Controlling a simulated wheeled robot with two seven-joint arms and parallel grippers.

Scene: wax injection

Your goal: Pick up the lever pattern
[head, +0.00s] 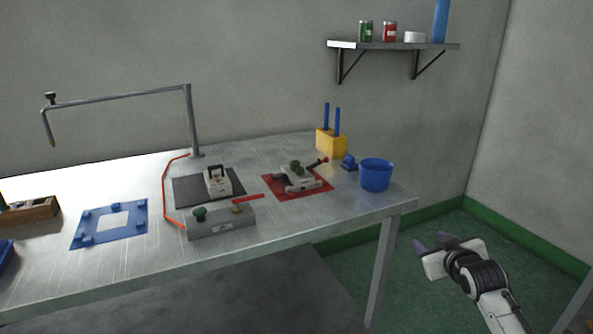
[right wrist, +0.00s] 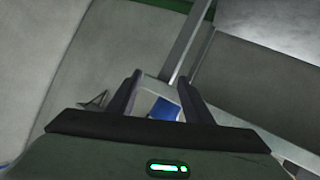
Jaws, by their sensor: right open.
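No piece in view is clearly a lever pattern. A small blue piece (head: 349,161) lies on the steel table between the yellow block and the blue bucket; its shape is too small to tell. A grey box (head: 222,222) carries a red lever (head: 249,198) and a green knob. A pale metal mould (head: 300,179) with a green knob and a red-tipped handle sits on a red mat (head: 318,189). My right gripper (head: 432,243) is open and empty, off the table's right end and apart from everything. Its two fingers also show spread in the right wrist view (right wrist: 158,97). My left gripper is out of view.
The blue bucket (head: 376,176) stands at the table's right corner, near the yellow block (head: 331,143) with two blue rods. A blue frame mat (head: 85,238), a pale block with a handle (head: 222,182) and a bent pipe stand (head: 191,120) are farther left. A shelf (head: 393,45) hangs above.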

